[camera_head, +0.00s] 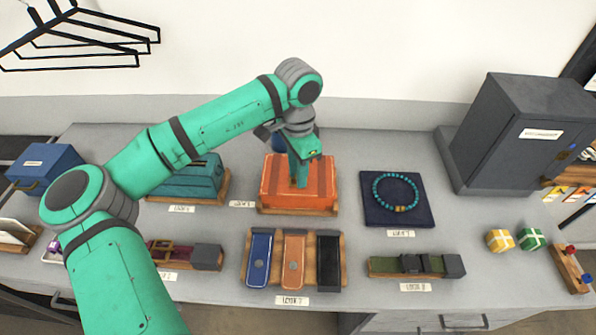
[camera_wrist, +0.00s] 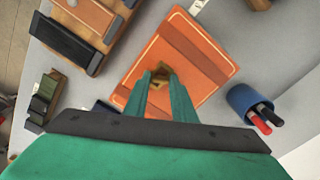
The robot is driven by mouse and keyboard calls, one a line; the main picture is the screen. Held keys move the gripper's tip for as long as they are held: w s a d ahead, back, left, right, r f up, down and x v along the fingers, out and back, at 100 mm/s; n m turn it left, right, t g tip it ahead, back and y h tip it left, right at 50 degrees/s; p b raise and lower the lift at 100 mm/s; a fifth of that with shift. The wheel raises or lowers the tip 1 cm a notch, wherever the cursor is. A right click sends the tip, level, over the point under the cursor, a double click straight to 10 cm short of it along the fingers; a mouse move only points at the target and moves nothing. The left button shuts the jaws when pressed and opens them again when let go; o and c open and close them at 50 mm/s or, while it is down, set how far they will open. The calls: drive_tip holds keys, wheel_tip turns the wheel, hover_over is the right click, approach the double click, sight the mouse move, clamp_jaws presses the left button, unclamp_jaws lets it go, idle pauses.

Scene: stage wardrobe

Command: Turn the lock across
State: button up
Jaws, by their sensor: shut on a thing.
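An orange box with darker stripes (camera_head: 318,185) sits on a wooden base (camera_head: 325,211) at the middle of the counter. In the wrist view its orange top (camera_wrist: 205,52) fills the middle. A small brass-coloured lock (camera_wrist: 160,70) is on that top. My gripper (camera_head: 300,184) comes down on the orange box from above. In the wrist view my gripper's green fingers (camera_wrist: 160,84) are shut on the lock, which shows partly between and beyond the tips. The lock's exact angle is hard to tell, and the fingers hide it in the head view.
A teal box (camera_head: 200,178) stands left of the orange box, and a bead necklace on a dark pad (camera_head: 377,214) lies right. A rack of straps (camera_head: 336,262) is in front. A blue pen cup (camera_wrist: 238,98) stands close by. A grey cabinet (camera_head: 500,140) stands far right.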

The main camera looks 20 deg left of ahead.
drive_tip(key=m, duration=0.5)
drive_tip(key=shift+m, duration=0.4)
idle(0.4)
drive_tip(key=o, duration=1.1)
drive_tip(key=shift+c, duration=0.2)
drive_tip(key=shift+r, duration=0.1)
wheel_tip(320, 180, up, 11)
drive_tip(key=shift+f, duration=0.2)
drive_tip(key=shift+a, duration=0.1)
